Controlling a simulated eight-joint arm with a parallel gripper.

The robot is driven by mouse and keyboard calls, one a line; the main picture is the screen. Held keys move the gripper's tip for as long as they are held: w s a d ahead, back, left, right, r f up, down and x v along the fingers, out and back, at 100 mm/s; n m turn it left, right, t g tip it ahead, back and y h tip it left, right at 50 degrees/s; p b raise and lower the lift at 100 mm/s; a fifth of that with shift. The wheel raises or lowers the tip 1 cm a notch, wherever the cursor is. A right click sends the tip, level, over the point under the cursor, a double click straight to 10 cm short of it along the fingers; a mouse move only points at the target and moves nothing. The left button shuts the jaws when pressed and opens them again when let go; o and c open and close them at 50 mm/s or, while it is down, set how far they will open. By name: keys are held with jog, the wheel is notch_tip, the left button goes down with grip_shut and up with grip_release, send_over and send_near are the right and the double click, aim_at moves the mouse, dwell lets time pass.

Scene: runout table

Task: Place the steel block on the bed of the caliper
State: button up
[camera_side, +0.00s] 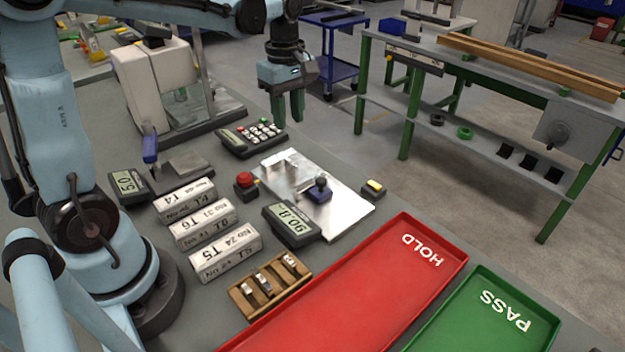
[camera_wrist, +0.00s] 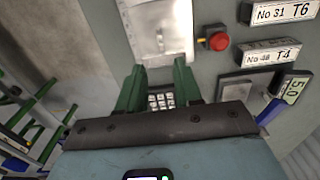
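The caliper appears to be the bright metal plate (camera_side: 345,217) with a raised jaw (camera_side: 292,172) and a dark knob on a blue base (camera_side: 319,190); part of its bed shows in the wrist view (camera_wrist: 178,22). I see no block resting on the bed. I cannot single out the steel block; small shiny metal pieces (camera_side: 263,283) sit in the wooden rack (camera_side: 288,290) at the front.
A readout (camera_side: 292,221), a red button (camera_side: 245,184) and a yellow-topped button (camera_side: 373,189) stand around the plate. Labelled blocks (camera_side: 202,221) lie to the left. A red HOLD tray (camera_side: 345,300) and green PASS tray (camera_side: 490,315) lie in front. A bulky machine (camera_side: 155,80) stands at back left.

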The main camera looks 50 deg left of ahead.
jog(key=s+d+m+t, duration=0.7)
jog(key=s+m, duration=0.2)
jog(key=m, duration=0.9)
jog(key=shift+d+f, duration=0.15)
